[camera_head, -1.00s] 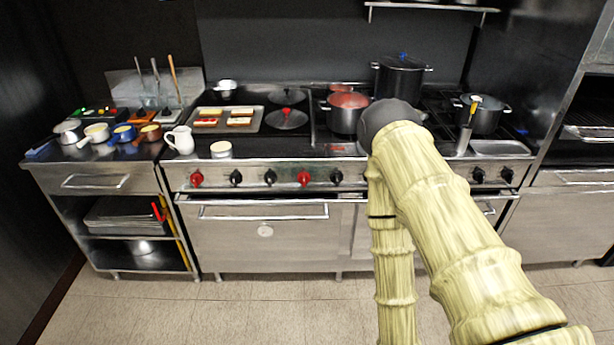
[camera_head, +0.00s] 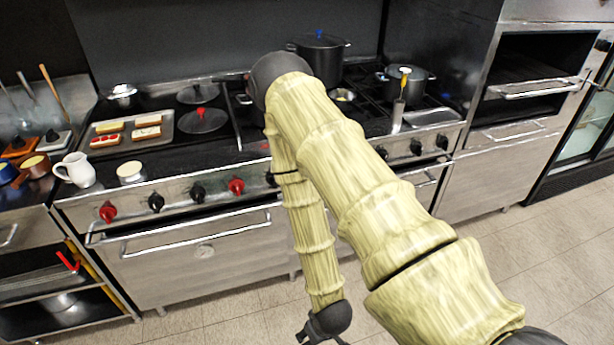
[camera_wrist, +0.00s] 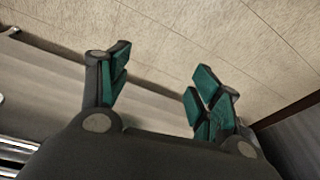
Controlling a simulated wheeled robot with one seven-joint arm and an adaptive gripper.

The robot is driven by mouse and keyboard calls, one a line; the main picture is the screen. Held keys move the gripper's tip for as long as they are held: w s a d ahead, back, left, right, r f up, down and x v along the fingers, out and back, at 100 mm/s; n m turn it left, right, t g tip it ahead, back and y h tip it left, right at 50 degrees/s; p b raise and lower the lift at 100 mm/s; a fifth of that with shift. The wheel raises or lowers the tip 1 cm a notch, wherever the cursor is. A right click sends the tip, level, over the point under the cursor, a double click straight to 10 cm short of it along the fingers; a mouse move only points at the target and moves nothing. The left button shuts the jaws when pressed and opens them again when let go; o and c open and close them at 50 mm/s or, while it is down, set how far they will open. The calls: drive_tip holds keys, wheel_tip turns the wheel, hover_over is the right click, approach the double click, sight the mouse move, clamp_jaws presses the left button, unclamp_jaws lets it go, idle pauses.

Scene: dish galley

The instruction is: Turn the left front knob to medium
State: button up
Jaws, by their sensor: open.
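The range front (camera_head: 170,219) carries a row of knobs in the head view. The leftmost knob is red (camera_head: 108,211), then come two black knobs (camera_head: 156,202) and a second red knob (camera_head: 236,186). Another black knob (camera_head: 271,178) is partly behind my arm, and several black ones (camera_head: 416,146) are to its right. The knobs' setting marks are too small to read. My gripper (camera_head: 322,330) hangs low in front of the oven, cut by the bottom edge, well away from the leftmost knob. In the wrist view my gripper (camera_wrist: 155,85) is open and empty, its green-padded fingers apart.
A long oven handle (camera_head: 185,226) juts out below the knobs. On the range top are a tray of food (camera_head: 125,147), a white jar (camera_head: 131,173) and a dark pot (camera_head: 322,55). A white pitcher (camera_head: 76,170) stands at left. The floor (camera_head: 245,315) in front is clear.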

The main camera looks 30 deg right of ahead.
drive_tip(key=w+d+r+t+b, duration=0.1)
drive_tip(key=w+d+t+b, duration=0.35)
drive_tip(key=w, duration=0.65)
drive_tip(key=w+d+r+t+b, duration=0.25)
drive_tip(key=w+d+b, duration=0.25)
drive_tip(key=w, duration=0.6)
drive_tip(key=w+d+r+m+t+h+b, duration=0.2)
drive_tip(key=w+d+r+t+h+b, duration=0.2)
drive_tip(key=w+d+r+t+b, duration=0.8)
drive_tip(key=w+d+g+p, duration=0.1)
drive_tip(key=w, duration=0.2)
drive_tip(key=w+d+g, duration=0.1)
drive_tip(key=w+d, duration=0.1)
drive_tip(key=w, duration=0.1)
drive_tip(key=w+d+g+p, duration=0.1)
drive_tip(key=w+d+g, duration=0.1)
drive_tip(key=w, duration=0.1)
drive_tip(key=shift+w+r+p, duration=0.25)
drive_tip(key=shift+r+p, duration=0.05)
drive_tip(key=shift+p, duration=0.05)
drive_tip(key=c, duration=1)
